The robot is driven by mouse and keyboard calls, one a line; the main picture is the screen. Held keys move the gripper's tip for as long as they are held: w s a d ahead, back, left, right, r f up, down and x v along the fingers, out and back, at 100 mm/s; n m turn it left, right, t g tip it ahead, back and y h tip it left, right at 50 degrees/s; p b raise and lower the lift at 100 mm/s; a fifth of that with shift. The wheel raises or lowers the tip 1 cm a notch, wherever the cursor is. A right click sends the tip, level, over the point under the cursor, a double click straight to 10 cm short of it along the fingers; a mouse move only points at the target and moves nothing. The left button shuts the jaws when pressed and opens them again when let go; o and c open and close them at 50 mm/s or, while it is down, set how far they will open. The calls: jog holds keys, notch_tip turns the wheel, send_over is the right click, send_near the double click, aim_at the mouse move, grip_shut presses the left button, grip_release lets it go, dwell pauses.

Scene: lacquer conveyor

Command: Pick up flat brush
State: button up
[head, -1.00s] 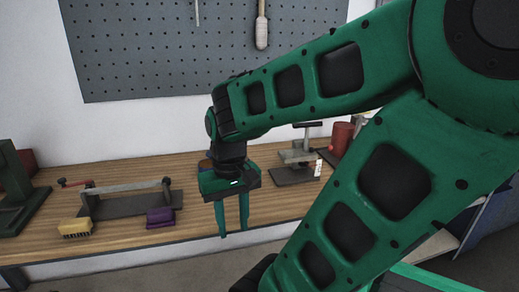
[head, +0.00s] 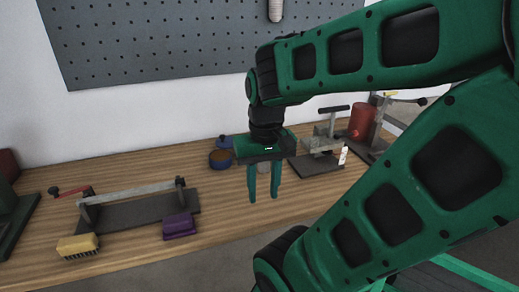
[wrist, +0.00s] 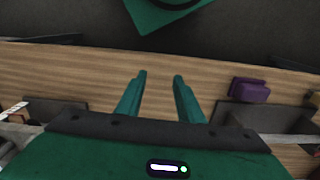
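A yellow block brush (head: 78,246) with dark bristles lies at the front left of the wooden bench in the head view. I cannot tell whether it is the flat brush; no other brush shows clearly on the bench. My gripper (head: 263,197) hangs with its fingers down above the bench's front part, well to the right of the yellow brush. In the wrist view my gripper (wrist: 159,76) has its two green fingers apart with nothing between them.
A purple block (head: 179,226) lies beside a dark fixture with a metal bar (head: 135,193). It also shows in the wrist view (wrist: 250,90). Blue round containers (head: 220,158) stand behind my gripper. A clamp stand (head: 318,165) and red can (head: 362,122) are at the right.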

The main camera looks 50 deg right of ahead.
jog(key=w+d+r+m, duration=0.8)
jog(key=w+d+r, duration=0.55)
jog(key=d, duration=0.35)
jog(key=shift+m, duration=0.3)
jog(key=shift+s+f, duration=0.1)
jog(key=shift+f, duration=5.55)
